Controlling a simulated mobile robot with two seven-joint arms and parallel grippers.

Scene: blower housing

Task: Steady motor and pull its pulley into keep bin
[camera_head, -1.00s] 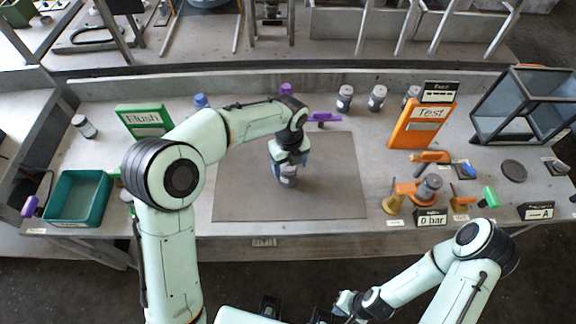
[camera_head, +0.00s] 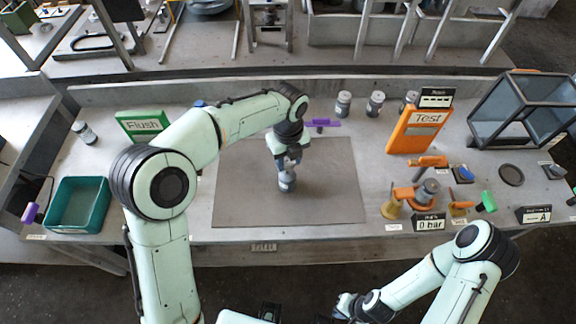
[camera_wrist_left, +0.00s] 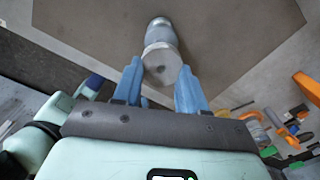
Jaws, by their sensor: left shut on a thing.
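The motor (camera_head: 287,183), a small grey cylinder, stands upright on the grey mat (camera_head: 335,195). My left gripper (camera_head: 289,164) points down just above it.
A green Flush board (camera_head: 143,124) and an orange Test board (camera_head: 420,128) stand at the back. Several grey cylinders line the back right. An orange fixture (camera_head: 410,193) and a glass-sided frame (camera_head: 525,108) are at the right. The mat around the motor is clear.

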